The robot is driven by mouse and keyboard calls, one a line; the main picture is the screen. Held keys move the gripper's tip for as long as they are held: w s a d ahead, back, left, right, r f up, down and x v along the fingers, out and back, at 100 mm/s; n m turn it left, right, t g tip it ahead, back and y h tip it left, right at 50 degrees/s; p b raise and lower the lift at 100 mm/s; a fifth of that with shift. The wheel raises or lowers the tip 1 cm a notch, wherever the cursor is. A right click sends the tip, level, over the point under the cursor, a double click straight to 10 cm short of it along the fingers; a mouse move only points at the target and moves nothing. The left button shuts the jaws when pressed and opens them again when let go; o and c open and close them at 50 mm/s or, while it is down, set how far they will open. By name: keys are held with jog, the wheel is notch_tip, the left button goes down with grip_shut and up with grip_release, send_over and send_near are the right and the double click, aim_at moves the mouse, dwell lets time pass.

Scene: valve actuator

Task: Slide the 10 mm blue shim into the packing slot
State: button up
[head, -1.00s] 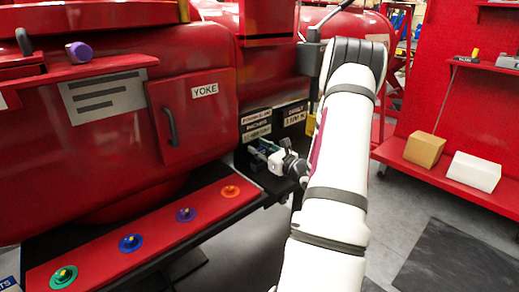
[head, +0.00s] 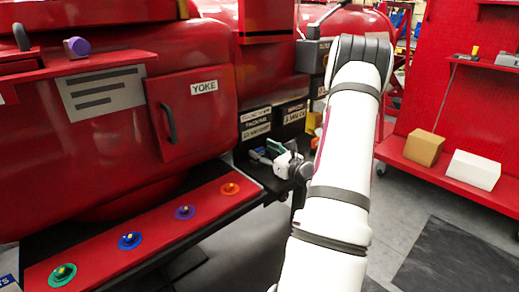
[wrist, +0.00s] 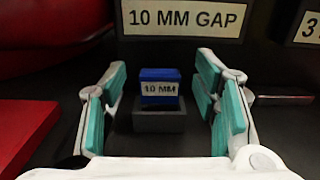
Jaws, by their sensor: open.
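The blue shim (wrist: 160,75), labelled 10 MM, stands upright in a dark grey block-like holder (wrist: 159,120) in the wrist view. The shim's lower part is hidden inside the holder. A sign reading 10 MM GAP (wrist: 184,18) stands behind it. My gripper (wrist: 163,76) is open, with one teal-padded finger on each side of the shim and a visible gap to both. In the head view my gripper (head: 268,152) is low in front of the packing sign (head: 255,124), and the shim is too small to make out surely.
A second sign (head: 293,113) stands right of the packing sign. A red ledge (head: 150,232) with several coloured round pieces runs along the front left. The red YOKE door (head: 197,107) is behind it. A red shelf at right holds a cardboard box (head: 424,148) and a white box (head: 473,170).

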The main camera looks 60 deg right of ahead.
jog(key=v, duration=0.9)
jog(key=shift+s+a, duration=0.15)
jog(key=shift+s, duration=0.05)
